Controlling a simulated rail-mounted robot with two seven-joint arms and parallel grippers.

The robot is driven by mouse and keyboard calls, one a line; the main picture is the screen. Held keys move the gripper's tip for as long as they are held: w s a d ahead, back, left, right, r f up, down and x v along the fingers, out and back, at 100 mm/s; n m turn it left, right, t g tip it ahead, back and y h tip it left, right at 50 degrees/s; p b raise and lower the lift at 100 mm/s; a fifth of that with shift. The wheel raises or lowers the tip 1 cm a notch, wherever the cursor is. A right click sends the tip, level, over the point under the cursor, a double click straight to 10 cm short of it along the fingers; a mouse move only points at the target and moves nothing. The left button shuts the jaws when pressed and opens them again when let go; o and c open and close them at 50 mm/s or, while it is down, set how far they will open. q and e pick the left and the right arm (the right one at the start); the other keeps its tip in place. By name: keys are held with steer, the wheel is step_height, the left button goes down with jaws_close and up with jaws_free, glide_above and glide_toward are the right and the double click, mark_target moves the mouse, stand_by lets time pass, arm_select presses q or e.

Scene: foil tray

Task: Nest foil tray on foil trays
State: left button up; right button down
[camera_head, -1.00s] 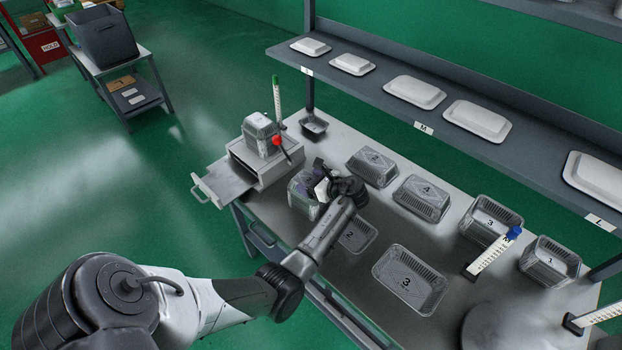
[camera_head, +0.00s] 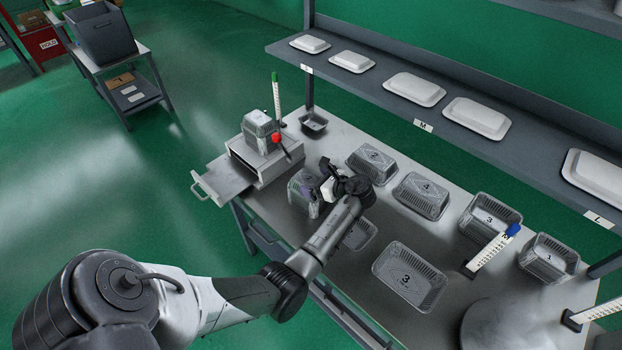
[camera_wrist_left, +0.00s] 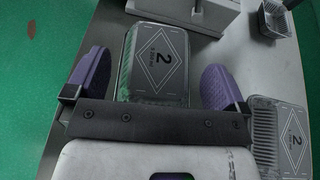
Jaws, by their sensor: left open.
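My left gripper (camera_head: 312,190) is open; its purple fingers (camera_wrist_left: 155,84) stand on either side of an upturned foil tray marked 2 (camera_wrist_left: 160,62) in the wrist view. Contact cannot be told. In the head view this tray (camera_head: 296,196) is partly hidden by the gripper, at the table's near edge. Another upturned tray marked 2 (camera_head: 370,162) lies to its right, beside one marked 4 (camera_head: 421,195). Open trays marked 3 (camera_head: 490,218) and 1 (camera_head: 548,258) stand further right. A shallower tray marked 3 (camera_head: 410,277) lies nearer; a shallow tray (camera_head: 362,232) is partly behind my arm. My right gripper is out of view.
A shelf (camera_head: 423,126) with white lids overhangs the back.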

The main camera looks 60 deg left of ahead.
arm_select(q)
steer(key=v, duration=1.1)
steer(key=shift+d+p, duration=0.25)
steer(key=shift+p, duration=0.05)
steer(key=shift+w+r, duration=0.1)
